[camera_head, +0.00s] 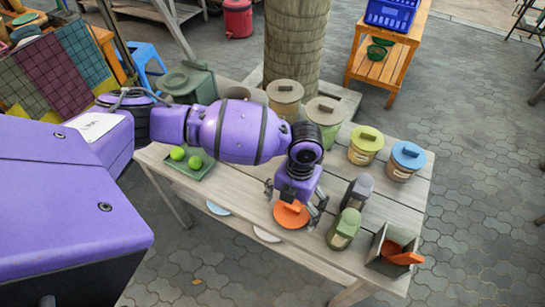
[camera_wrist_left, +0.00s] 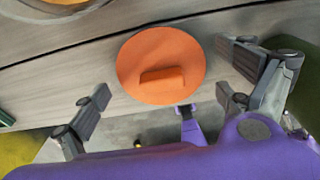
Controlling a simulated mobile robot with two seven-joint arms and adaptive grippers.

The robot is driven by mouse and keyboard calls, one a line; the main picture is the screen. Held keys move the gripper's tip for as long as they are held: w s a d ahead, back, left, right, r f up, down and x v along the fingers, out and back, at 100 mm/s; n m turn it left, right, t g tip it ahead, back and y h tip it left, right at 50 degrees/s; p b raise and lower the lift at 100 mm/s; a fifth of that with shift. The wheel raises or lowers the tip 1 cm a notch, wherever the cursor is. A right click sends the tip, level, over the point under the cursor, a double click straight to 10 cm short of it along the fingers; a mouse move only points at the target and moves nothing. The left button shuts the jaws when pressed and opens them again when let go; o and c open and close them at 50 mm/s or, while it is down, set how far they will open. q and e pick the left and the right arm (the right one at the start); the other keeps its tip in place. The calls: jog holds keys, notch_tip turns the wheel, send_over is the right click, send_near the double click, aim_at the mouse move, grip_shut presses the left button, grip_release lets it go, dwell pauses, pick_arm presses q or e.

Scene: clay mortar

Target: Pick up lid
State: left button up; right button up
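An orange round lid (camera_head: 291,215) with a raised bar handle lies flat near the front edge of the wooden table. It also shows whole in the wrist view (camera_wrist_left: 160,50), handle facing the camera. My left gripper (camera_head: 294,201) is over the lid, pointing down. In the wrist view its fingers (camera_wrist_left: 163,80) are spread wide, with the lid between and ahead of them and a gap on both sides. Nothing is held. My arm hides part of the table in the head view. My right gripper is not in view.
Green jar (camera_head: 344,228) and grey jar (camera_head: 357,191) stand right of the gripper. An open box (camera_head: 386,248) with an orange piece is at the right corner. Lidded canisters, yellow (camera_head: 365,146) and blue (camera_head: 405,161), stand behind. A green tray (camera_head: 190,168) holds green balls.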

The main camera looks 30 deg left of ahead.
pick_arm(q)
jog(key=shift+w+r, duration=0.1)
jog(key=shift+w, duration=0.05)
jog(key=c, duration=0.7)
jog(key=shift+c, duration=0.2)
jog(key=shift+r, duration=0.1)
